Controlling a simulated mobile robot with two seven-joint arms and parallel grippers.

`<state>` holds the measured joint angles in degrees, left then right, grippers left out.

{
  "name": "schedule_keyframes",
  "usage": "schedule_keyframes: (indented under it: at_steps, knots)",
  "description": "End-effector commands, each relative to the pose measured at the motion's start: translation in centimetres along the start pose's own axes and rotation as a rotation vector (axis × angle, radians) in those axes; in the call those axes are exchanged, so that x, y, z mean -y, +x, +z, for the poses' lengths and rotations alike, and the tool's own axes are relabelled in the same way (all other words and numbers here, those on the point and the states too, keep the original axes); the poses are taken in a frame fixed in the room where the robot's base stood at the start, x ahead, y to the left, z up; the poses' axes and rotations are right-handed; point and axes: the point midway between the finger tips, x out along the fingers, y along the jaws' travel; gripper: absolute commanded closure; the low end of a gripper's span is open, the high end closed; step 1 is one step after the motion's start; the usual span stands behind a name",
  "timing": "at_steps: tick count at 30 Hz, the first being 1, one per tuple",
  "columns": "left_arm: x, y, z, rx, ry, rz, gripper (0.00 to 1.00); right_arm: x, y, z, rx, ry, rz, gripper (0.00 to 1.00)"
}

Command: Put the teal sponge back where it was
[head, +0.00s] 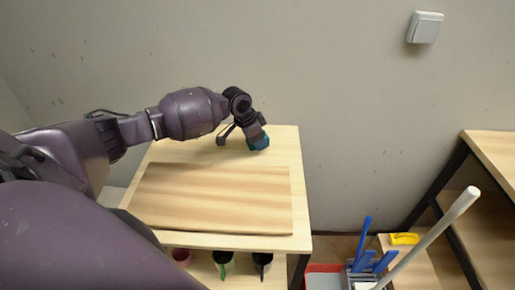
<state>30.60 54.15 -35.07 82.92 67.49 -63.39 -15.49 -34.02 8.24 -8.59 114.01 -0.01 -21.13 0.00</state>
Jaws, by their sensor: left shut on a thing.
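The teal sponge (259,143) is at the far right part of the wooden table (285,146), close to the wall. My left gripper (256,138) reaches over the table from the left, points down and is shut on the sponge. The gripper hides part of the sponge. I cannot tell whether the sponge touches the tabletop. My right gripper is not in view.
A wooden board (215,197) lies on the front of the table. Several cups, one of them dark (262,262), stand on a shelf below. A red container (322,268), blue-handled tools (363,262) and a yellow item (404,239) are at lower right, near another shelf unit (495,150).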

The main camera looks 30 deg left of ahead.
Motion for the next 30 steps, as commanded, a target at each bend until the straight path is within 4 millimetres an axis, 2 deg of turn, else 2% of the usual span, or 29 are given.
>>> schedule_keyframes:
  at_steps: [10,23,24,28,30]
  knots:
    - [-0.1,3.7,1.5,0.001,0.000,0.001,0.70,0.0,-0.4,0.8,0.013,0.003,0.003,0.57]
    - [0.0,4.2,1.7,0.000,0.001,0.001,0.70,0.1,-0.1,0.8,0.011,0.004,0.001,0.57]
    - [0.0,4.1,1.7,0.000,0.001,0.000,0.41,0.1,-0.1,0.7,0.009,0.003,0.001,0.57]
    - [0.0,4.1,1.7,0.000,0.001,0.000,0.22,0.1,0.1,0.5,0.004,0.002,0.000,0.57]
    - [0.0,4.1,1.7,0.000,0.001,0.000,0.22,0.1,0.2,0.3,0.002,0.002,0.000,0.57]
